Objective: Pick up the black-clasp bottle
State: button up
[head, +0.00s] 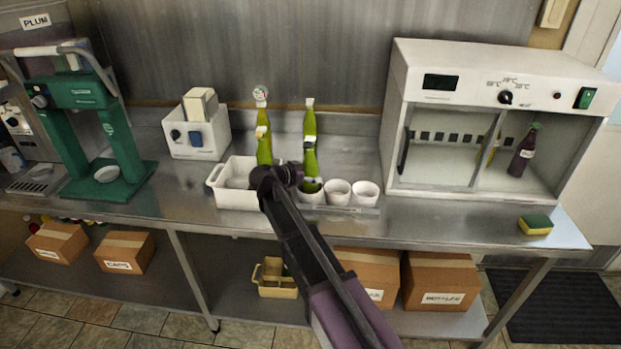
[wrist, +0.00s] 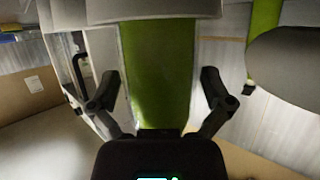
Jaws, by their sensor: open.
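Tall green bottles stand at the back of the counter in the head view, a left one (head: 264,152) and a right one (head: 311,168). Pale patches show partway up both; I cannot tell whether these are labels or tops of nearer bottles. My gripper (head: 275,178) is in front of the left bottle's lower part. In the wrist view, my gripper (wrist: 158,88) is open, with a green bottle (wrist: 157,70) between its spread fingers. Contact is not clear.
A white tub (head: 214,182) stands left of my gripper. White cups (head: 337,192) stand to the right. A white incubator cabinet (head: 440,182) is further right, with a dark bottle (head: 523,152) inside. A green press (head: 117,140) is at left. A second green bottle (wrist: 263,45) shows in the wrist view.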

aim_at(310, 146)
jog(key=c, duration=1.1)
jog(key=shift+r, duration=0.2)
notch_tip(310, 146, up, 10)
jog(key=p, duration=1)
jog(key=shift+f, duration=0.2)
